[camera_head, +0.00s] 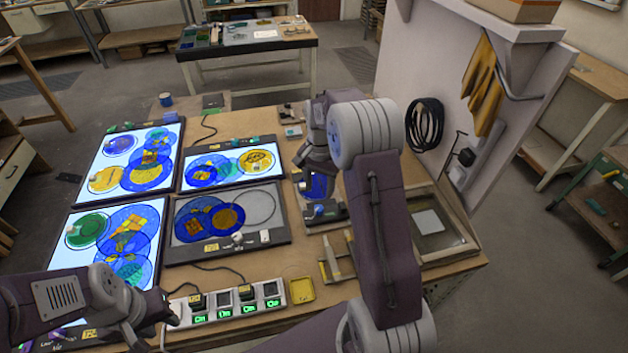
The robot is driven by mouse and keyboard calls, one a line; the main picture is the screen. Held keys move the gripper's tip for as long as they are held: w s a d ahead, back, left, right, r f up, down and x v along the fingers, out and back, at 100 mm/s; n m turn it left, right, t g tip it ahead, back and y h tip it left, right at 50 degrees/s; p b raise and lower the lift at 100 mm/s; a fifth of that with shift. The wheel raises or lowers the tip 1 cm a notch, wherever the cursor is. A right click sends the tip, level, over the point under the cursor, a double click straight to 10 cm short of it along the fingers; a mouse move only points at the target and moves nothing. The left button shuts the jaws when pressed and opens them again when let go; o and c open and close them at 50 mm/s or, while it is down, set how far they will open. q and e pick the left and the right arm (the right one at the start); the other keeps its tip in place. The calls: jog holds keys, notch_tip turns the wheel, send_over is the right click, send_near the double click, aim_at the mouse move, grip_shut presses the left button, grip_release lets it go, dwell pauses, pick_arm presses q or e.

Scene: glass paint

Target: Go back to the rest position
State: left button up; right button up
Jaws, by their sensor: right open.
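My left gripper (162,326) is at the lower left, in front of the left end of a white power strip (225,303). How far its fingers are parted is not clear. My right gripper (308,160) is open above the back right of the wooden workbench (290,265), near a small device with a blue face (318,186). I see nothing held in it. My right arm covers part of the bench's right side.
Lit panels with coloured glass circles lie at the left (130,165), lower left (115,235) and middle (230,163). Another panel (228,215) is dark. The strip's switches show green lit labels. A yellow tray (301,290) and a framed tray (435,222) lie to the right.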

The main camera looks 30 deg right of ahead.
jog(key=s+a+r+n, duration=0.3)
jog(key=s+a+r, duration=0.2)
jog(key=a, duration=0.3)
jog(key=s+a+f+n, duration=0.1)
jog(key=s+f+n, duration=0.1)
jog(key=s, duration=0.4)
jog(key=s+a+f+n+t, duration=0.1)
jog(key=s+f+n, duration=0.2)
jog(key=s+n, duration=0.2)
jog(key=shift+s+a+f, duration=0.3)
jog(key=shift+s+a, duration=0.1)
jog(key=shift+s, duration=0.8)
